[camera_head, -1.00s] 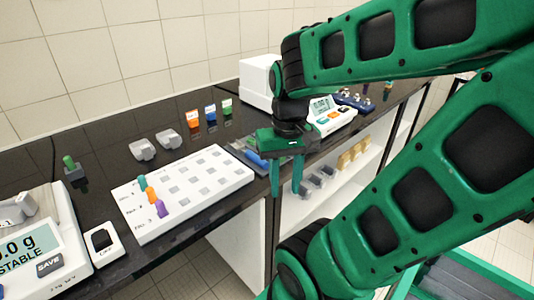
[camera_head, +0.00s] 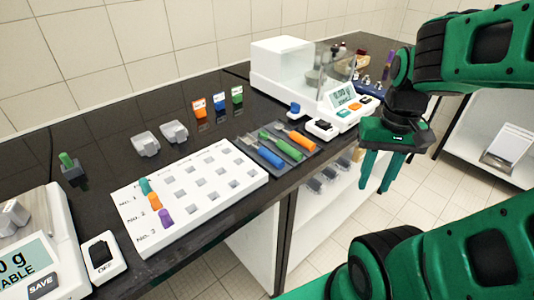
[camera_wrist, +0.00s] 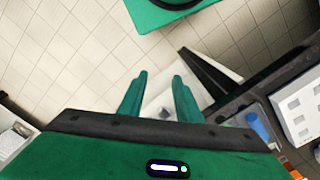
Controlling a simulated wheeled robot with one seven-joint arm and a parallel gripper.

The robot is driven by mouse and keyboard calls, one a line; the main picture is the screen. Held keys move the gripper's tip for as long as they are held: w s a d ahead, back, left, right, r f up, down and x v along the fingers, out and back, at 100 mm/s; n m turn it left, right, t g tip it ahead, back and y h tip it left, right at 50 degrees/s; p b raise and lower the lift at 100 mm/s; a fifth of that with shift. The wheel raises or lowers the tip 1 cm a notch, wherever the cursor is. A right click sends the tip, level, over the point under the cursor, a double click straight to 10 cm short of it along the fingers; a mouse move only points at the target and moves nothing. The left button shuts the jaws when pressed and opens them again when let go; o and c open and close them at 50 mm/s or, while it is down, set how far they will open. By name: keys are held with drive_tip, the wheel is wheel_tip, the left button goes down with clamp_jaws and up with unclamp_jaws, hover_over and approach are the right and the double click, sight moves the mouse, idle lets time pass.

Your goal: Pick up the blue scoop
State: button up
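The blue scoop (camera_head: 268,156) lies in a dark grey tray (camera_head: 292,168) near the front edge of the black bench, left of a green scoop (camera_head: 287,147) and an orange scoop (camera_head: 301,141). Its blue handle (camera_wrist: 257,128) also shows at the right of the wrist view, partly cut off from sight by my gripper body. My gripper (camera_head: 377,186) is open and empty. It points down to the right of the scoops, out past the bench's front edge. In the wrist view its two fingers (camera_wrist: 158,78) stand apart with floor beyond them.
A white holder board (camera_head: 150,240) lies left of the tray. A white balance (camera_head: 276,70) with a display stands behind it to the right. Orange, blue and green containers (camera_head: 210,108) stand farther back. Shelves sit below the bench; open floor (camera_head: 405,215) lies in front.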

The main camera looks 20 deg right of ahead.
drive_tip(key=shift+o, duration=1.2)
drive_tip(key=shift+s+r, duration=0.1)
drive_tip(key=shift+s, duration=0.05)
wheel_tip(320, 180, up, 8)
drive_tip(key=n, duration=1)
hover_over(266, 150)
drive_tip(key=f, duration=0.4)
drive_tip(key=shift+s+a+f, duration=0.15)
drive_tip(key=shift+a+f, duration=0.1)
drive_tip(key=shift+d+f, duration=0.2)
drive_tip(key=shift+f, duration=2.75)
clamp_jaws()
